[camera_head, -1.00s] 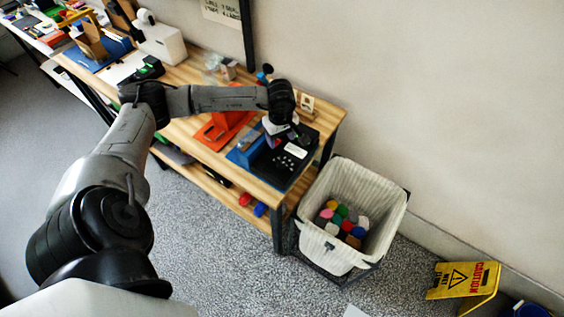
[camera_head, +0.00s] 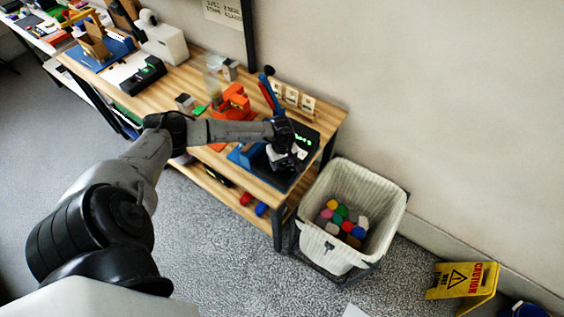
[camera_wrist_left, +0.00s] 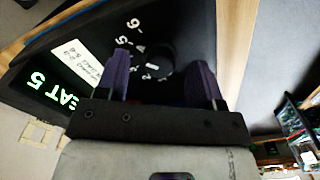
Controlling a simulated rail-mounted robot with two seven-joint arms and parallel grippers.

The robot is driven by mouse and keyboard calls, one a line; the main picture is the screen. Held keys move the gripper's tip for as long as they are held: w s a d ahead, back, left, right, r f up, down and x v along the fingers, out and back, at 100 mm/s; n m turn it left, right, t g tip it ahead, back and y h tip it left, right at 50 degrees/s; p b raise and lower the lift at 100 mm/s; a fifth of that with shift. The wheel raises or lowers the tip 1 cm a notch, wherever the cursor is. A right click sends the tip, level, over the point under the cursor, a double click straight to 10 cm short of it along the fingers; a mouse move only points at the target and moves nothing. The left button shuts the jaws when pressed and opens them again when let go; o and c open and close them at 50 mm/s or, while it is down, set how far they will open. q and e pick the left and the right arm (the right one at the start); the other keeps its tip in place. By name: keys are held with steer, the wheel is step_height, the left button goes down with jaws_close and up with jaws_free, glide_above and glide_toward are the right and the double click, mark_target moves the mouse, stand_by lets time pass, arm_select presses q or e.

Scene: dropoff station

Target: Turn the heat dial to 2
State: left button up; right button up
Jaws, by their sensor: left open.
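The black heat panel (camera_head: 306,148) lies at the right end of the wooden table, with a lit green readout (camera_head: 303,139). In the left wrist view the readout (camera_wrist_left: 45,88) partly shows as "EAT 5", beside a white label (camera_wrist_left: 82,62). The round black heat dial (camera_wrist_left: 160,57) has white marks around it; its exact setting is hard to read. My left gripper (camera_head: 284,162) is above the panel and covers the dial in the head view. In the left wrist view my gripper (camera_wrist_left: 162,80) is open, its two purple fingers on either side of the dial; contact cannot be told.
An orange device (camera_head: 232,100) and a blue holder (camera_head: 240,157) stand left of the panel. White wall plates (camera_head: 292,97) are behind it. A striped bin (camera_head: 330,240) with colored pieces stands right of the table, near a yellow caution sign (camera_head: 463,281).

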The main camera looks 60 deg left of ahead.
arm_select(q)
steer(key=shift+f, duration=0.5)
steer(key=c, duration=0.9)
